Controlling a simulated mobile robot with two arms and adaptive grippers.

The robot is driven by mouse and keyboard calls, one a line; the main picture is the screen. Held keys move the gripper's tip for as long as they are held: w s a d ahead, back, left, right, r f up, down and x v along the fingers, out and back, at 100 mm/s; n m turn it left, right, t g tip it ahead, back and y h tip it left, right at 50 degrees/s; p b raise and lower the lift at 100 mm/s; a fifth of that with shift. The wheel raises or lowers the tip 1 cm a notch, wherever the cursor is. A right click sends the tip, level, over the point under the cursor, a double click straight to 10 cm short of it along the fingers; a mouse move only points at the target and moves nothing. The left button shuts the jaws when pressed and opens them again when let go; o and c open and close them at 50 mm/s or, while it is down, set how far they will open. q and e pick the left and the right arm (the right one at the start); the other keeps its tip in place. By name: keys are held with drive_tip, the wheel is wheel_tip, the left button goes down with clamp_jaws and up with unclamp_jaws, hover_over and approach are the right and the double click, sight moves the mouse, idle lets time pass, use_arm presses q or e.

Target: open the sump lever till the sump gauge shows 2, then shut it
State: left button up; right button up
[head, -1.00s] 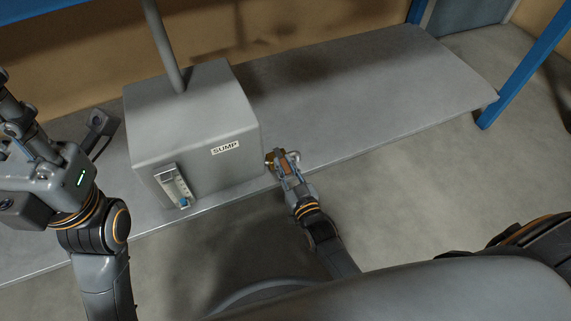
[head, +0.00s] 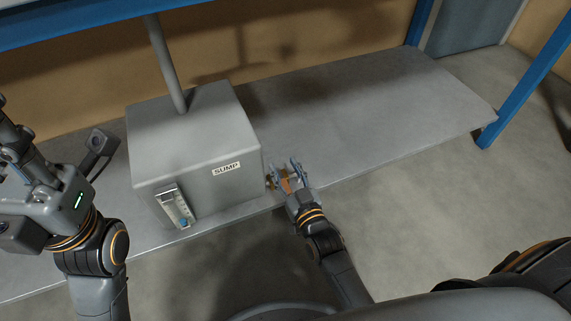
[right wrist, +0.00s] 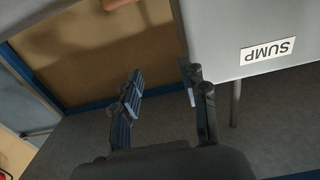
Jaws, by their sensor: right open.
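The grey sump box (head: 195,135), labelled SUMP, stands on the metal shelf and also fills the upper right of the right wrist view (right wrist: 225,35). Its gauge (head: 176,207) is a narrow upright strip on the front; a blue mark shows near its bottom, and the figures are too small to read. A small brass-coloured fitting (head: 271,182), seemingly the sump lever, is at the box's right side, partly hidden by my right gripper (head: 285,174). That gripper is open, its fingers spread; the wrist view (right wrist: 162,88) shows nothing between them. My left gripper's fingers are unclear at the left edge.
The shelf (head: 375,120) is bare to the right of the box. A grey pipe (head: 167,65) rises from the box top. A blue post (head: 520,85) stands at the shelf's right end. Open floor lies in front.

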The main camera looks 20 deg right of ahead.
drive_tip(key=shift+r, duration=1.25)
